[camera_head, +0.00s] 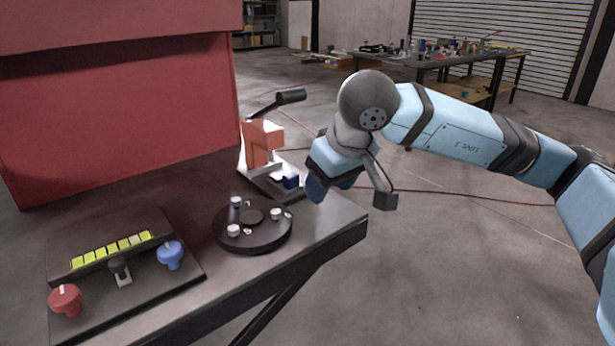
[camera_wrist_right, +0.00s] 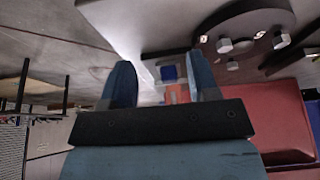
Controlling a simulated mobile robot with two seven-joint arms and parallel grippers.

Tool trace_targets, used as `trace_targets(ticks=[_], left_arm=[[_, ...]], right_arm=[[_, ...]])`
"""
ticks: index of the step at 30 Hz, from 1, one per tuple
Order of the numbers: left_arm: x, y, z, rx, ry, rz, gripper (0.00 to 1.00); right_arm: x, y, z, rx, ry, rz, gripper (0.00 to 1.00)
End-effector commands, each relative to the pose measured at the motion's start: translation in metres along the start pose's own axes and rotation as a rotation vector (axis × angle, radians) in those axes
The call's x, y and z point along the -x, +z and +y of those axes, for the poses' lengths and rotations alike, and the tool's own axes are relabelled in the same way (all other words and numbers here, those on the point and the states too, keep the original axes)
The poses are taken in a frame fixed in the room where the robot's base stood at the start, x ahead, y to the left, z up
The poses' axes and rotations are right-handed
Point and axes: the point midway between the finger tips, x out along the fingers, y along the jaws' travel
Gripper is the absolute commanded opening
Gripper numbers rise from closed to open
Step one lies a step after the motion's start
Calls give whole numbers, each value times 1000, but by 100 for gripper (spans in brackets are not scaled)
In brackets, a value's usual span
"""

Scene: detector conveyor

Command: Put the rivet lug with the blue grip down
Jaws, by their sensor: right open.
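My right gripper (camera_head: 330,190) is in the head view beside the table's right corner, to the right of the orange press (camera_head: 262,142). Its two blue fingers (camera_wrist_right: 162,85) are apart and empty in the wrist view. A small blue block (camera_head: 291,181) sits at the press's base, close left of the gripper; it also shows between the fingers in the wrist view (camera_wrist_right: 168,73). A blue knob-like grip (camera_head: 170,254) stands on the dark panel at the left. I cannot tell for sure which blue part is the rivet lug's grip. My left gripper is out of view.
A black round disc (camera_head: 253,239) with several small pale pieces lies in front of the press. The panel (camera_head: 140,285) bears a red knob (camera_head: 65,299), a black one and yellow blocks. A red housing (camera_head: 120,120) stands behind. Floor is open at the right.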

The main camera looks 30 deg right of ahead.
Motion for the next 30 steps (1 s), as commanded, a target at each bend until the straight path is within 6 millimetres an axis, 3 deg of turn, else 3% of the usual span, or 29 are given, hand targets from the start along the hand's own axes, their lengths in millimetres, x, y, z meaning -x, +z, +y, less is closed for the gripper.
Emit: trace_targets(ticks=[3, 9, 30], left_arm=[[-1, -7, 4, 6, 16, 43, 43], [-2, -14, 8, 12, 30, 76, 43], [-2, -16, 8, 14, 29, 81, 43]], right_arm=[[6, 18, 0, 0, 1, 0, 55], [12, 30, 0, 1, 0, 0, 55], [13, 30, 0, 1, 0, 0, 55]])
